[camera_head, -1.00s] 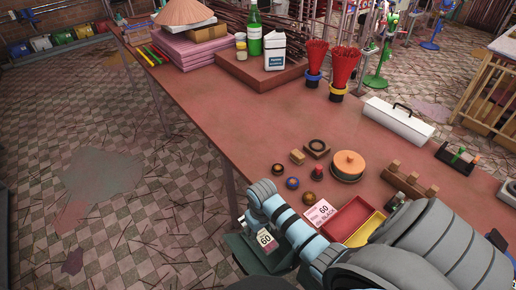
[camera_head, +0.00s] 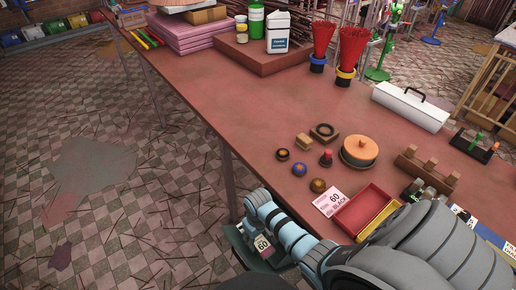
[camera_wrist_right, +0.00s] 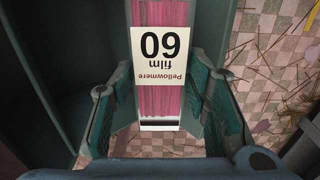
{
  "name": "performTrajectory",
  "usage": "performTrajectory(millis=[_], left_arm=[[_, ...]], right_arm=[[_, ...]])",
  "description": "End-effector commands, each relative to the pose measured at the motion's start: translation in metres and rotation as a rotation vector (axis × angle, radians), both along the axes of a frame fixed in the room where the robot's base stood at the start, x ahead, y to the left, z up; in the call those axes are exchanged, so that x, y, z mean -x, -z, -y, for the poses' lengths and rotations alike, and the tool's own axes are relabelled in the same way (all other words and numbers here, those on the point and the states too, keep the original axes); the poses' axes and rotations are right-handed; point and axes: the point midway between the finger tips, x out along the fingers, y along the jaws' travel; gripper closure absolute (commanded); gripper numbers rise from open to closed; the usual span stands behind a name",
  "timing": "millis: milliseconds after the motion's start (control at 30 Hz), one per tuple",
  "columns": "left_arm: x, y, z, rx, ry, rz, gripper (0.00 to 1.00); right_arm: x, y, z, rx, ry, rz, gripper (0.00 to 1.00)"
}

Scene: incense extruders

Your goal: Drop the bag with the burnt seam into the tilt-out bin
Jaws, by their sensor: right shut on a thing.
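My right gripper (camera_head: 262,246) is shut on a bag (camera_wrist_right: 162,102) of pink sticks with a white label reading "Pellowmere film 60". In the right wrist view the bag lies between the two fingers of the gripper (camera_wrist_right: 160,118), and a dark line crosses its pale end near the fingertips. The dark green tilt-out bin (camera_head: 238,243) is at the table's front edge, under and around the gripper in the head view. Its wall (camera_wrist_right: 45,60) shows beside the bag in the wrist view. I cannot tell how deep the bag is. My left gripper is not in view.
The red table (camera_head: 225,105) holds a pink "60 Black" card (camera_head: 329,202), a red tray (camera_head: 362,208), several small round pieces and an orange-topped pot (camera_head: 360,149) near my right arm. A white toolbox (camera_head: 410,105) stands farther right. Tiled floor (camera_head: 150,190) is open at left.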

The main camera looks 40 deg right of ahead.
Motion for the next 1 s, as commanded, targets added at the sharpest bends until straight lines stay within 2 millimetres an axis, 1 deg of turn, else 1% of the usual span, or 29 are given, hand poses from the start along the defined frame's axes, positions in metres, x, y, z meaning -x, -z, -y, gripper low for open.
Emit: performTrajectory(millis=[33,133,467,500,633,667,1000], left_arm=[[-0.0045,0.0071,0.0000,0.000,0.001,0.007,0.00],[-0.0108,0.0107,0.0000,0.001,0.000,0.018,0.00],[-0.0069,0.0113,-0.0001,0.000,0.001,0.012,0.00],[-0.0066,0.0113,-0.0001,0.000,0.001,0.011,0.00],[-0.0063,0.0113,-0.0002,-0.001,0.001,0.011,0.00],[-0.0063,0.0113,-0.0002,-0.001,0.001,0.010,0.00],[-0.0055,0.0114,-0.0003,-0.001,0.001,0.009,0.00]], right_arm=[[-0.0002,0.0087,0.0000,0.000,0.000,0.001,0.86],[0.0000,0.0153,-0.0001,0.000,0.000,0.000,0.86],[-0.0004,0.0171,-0.0004,0.000,-0.001,0.001,0.86],[-0.0003,0.0171,-0.0003,0.000,-0.001,0.001,0.56],[-0.0003,0.0170,-0.0002,0.000,-0.001,0.001,0.35],[-0.0003,0.0170,-0.0002,0.000,-0.001,0.000,0.34],[-0.0001,0.0171,-0.0001,0.000,0.000,0.000,0.34]])
